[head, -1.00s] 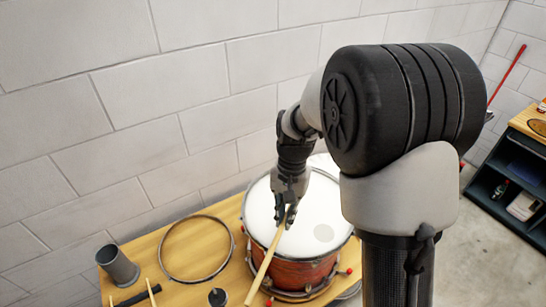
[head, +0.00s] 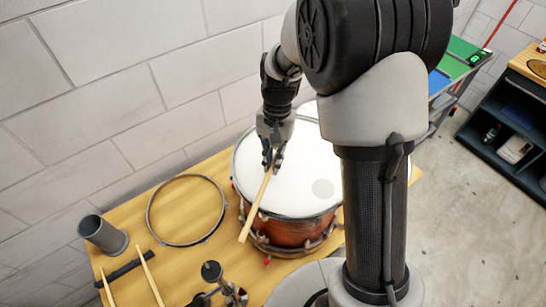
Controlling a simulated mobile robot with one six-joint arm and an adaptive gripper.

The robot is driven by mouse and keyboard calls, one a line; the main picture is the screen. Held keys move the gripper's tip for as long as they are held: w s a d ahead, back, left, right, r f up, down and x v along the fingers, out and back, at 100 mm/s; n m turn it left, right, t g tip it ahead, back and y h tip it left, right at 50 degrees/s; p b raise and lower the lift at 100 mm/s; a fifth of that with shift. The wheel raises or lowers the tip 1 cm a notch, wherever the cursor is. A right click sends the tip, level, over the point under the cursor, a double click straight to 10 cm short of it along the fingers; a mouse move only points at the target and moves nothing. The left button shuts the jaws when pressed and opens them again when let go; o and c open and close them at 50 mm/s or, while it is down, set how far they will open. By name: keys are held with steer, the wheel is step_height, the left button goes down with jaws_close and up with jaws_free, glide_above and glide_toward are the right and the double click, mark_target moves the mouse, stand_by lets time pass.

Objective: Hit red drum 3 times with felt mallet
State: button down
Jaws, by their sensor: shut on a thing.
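The red drum (head: 300,235) has a red-brown shell and a white head (head: 310,165) and stands on the wooden bench. My gripper (head: 272,165) is over the left part of the head, pointing down. It is shut on a pale wooden stick (head: 256,208). The stick slants down and left across the drum's front left rim, its plain end beyond the rim. I see no felt tip; the other end is hidden at the gripper, so I cannot tell whether this is the felt mallet. Whether it touches the drum is unclear. My arm hides the drum's right side.
On the bench (head: 175,258) are a metal hoop (head: 151,220), a grey cup (head: 102,234), two pale sticks (head: 152,279) and a dark round-topped object (head: 211,271). A wall stands behind. A dark shelf (head: 505,130) and a green-topped table (head: 462,58) are at right.

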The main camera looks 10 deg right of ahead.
steer(key=b+x, duration=0.2)
steer(key=x, duration=0.1)
steer(key=w+b+x, duration=0.1)
steer(key=shift+s+d+f, duration=0.1)
steer(key=shift+d+f, duration=0.1)
steer(key=shift+f, duration=0.3)
steer(key=p+v, duration=0.1)
steer(key=v, duration=0.1)
steer(key=s+p+v, duration=0.1)
steer(key=p+v, duration=0.3)
steer(key=v, duration=0.1)
steer(key=shift+s+a+r, duration=0.15)
steer(key=shift+s+a, duration=0.05)
steer(key=shift+a, duration=0.15)
steer(key=shift+a, duration=0.1)
